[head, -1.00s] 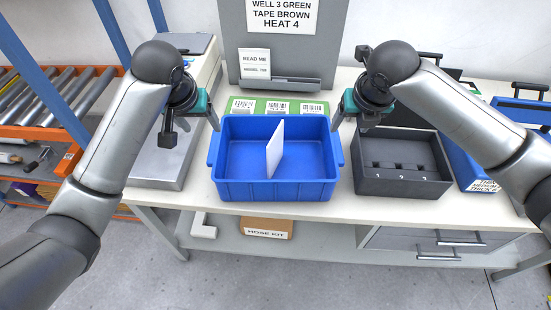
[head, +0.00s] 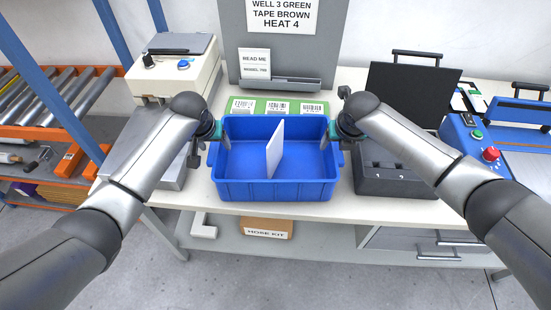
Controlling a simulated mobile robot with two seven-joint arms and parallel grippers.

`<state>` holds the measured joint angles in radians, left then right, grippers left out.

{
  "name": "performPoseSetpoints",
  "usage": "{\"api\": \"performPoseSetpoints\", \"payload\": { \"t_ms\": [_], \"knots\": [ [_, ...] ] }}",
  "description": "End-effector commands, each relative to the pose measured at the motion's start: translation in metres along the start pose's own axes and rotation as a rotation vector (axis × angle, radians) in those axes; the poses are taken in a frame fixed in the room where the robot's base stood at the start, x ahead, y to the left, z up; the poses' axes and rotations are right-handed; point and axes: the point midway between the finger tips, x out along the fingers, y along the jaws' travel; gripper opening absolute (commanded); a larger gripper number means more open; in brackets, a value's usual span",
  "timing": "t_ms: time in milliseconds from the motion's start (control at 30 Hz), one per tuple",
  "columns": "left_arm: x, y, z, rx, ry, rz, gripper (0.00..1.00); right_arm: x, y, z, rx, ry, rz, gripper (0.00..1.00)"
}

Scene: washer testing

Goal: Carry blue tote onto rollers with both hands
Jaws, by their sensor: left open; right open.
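The blue tote (head: 277,190) sits upright on the white bench, near its front edge, with a white card (head: 274,150) standing inside it. My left gripper (head: 219,143) is open at the tote's left end, by the rim and handle. My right gripper (head: 335,143) is open at the tote's right end, by the rim. I cannot tell whether the fingers touch the tote. The rollers (head: 88,92) lie at the far left on an orange-framed rack, behind a blue post.
A grey scale-like plate (head: 130,140) and a white device (head: 172,75) stand left of the tote. A dark tray (head: 385,185) stands close on the right. A green mat (head: 280,107) and grey sign panel (head: 290,50) are behind. A blue post (head: 50,90) stands between bench and rollers.

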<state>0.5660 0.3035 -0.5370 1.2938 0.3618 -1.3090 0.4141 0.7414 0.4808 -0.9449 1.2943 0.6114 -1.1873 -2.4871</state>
Motion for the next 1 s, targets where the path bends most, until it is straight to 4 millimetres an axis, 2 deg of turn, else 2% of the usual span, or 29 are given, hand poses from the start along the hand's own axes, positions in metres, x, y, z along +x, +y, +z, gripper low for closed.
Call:
{"api": "performPoseSetpoints", "payload": {
  "t_ms": [400, 1000],
  "knots": [
    [0.0039, 0.0, -0.0001, 0.001, 0.0, -0.001, 0.7, 0.0041, -0.0003, -0.0002, 0.0, 0.0, -0.001, 0.7],
    [0.0039, -0.0003, 0.0001, 0.001, 0.0, -0.001, 0.03, 0.0038, -0.0004, 0.0, 0.0, 0.0, -0.001, 0.03]
  ]
}}
